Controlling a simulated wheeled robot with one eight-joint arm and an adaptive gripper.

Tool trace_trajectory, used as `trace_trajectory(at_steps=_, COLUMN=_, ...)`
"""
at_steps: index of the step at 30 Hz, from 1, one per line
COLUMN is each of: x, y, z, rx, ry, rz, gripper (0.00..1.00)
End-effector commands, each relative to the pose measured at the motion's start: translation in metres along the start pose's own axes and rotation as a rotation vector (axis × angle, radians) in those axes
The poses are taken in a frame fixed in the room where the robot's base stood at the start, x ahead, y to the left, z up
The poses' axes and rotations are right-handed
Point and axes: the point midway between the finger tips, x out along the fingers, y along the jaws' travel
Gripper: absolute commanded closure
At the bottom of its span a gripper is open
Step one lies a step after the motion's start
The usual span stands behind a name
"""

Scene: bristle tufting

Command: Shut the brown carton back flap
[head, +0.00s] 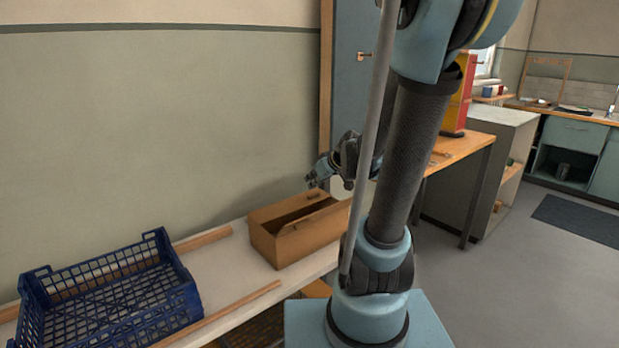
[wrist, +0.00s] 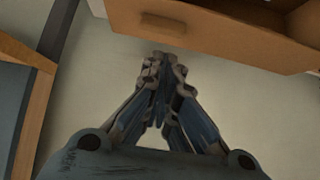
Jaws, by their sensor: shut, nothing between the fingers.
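The brown carton (head: 305,243) stands on the bench in the head view, with a dark opening in its top. Its near side is a broad, lighter brown panel; a narrower strip runs along its far edge. I cannot tell clearly which strip is the back flap or its angle.
A blue mesh crate (head: 110,290) stands on the bench (head: 215,262) left of the carton, with wooden strips along the bench. The wall rises behind. A blue-grey panel (head: 345,90) stands behind my arm. Bare bench lies between crate and carton.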

Motion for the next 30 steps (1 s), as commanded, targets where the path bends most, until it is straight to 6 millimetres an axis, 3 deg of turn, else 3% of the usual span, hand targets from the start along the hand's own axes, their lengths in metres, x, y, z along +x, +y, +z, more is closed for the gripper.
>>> trace_trajectory(at_steps=15, x=0.002, y=0.0, z=0.039, rx=0.0, ry=0.0, rz=0.0, gripper=1.0)
trace_trajectory(at_steps=30, x=0.005, y=-0.001, z=0.051, rx=-0.001, ry=-0.002, rz=0.0, gripper=1.0)
